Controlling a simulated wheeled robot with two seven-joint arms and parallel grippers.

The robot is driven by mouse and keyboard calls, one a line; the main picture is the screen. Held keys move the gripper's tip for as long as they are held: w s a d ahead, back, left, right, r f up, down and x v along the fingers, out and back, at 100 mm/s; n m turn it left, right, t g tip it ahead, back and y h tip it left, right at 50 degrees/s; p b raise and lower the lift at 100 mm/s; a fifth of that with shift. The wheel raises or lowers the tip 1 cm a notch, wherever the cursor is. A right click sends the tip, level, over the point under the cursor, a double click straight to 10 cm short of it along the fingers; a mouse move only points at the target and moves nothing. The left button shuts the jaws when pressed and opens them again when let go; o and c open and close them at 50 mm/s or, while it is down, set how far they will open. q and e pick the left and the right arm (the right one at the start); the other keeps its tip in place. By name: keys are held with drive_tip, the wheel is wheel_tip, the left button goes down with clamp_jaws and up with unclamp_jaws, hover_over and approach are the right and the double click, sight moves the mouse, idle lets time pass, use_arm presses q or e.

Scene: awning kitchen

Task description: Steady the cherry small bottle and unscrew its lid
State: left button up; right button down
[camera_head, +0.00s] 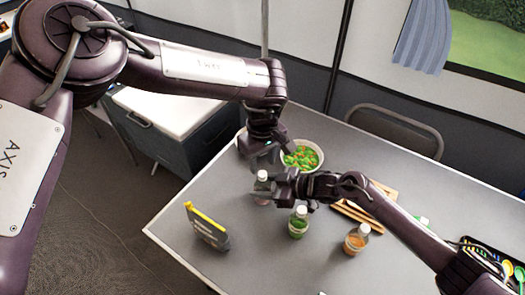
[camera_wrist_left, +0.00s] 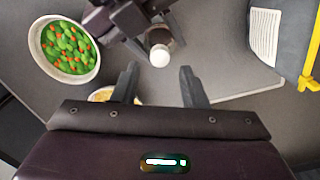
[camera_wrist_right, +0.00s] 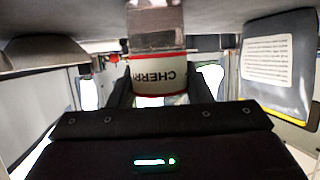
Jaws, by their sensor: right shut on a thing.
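The cherry small bottle (camera_head: 263,188) stands upright on the grey table with its white lid on. In the right wrist view its CHERRY label (camera_wrist_right: 158,76) appears upside down between the fingers. My right gripper (camera_head: 272,188) is shut around the bottle's body from the side. My left gripper (camera_head: 262,160) points down above the bottle. In the left wrist view its fingers (camera_wrist_left: 159,75) are spread and empty. The white lid (camera_wrist_left: 159,57) lies just beyond the fingertips, roughly centred between them, and looks untouched.
A bowl of green and orange vegetables (camera_head: 316,165) stands close behind. A green bottle (camera_head: 298,226) and an orange bottle (camera_head: 355,242) stand to the right. A dark packet with a yellow edge (camera_head: 207,232) stands front left. A wooden rack (camera_head: 378,207) lies behind my right arm.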

sight(262, 174)
use_arm(q)
drive_tip(key=shift+f, duration=2)
drive_tip(key=shift+c, duration=0.5)
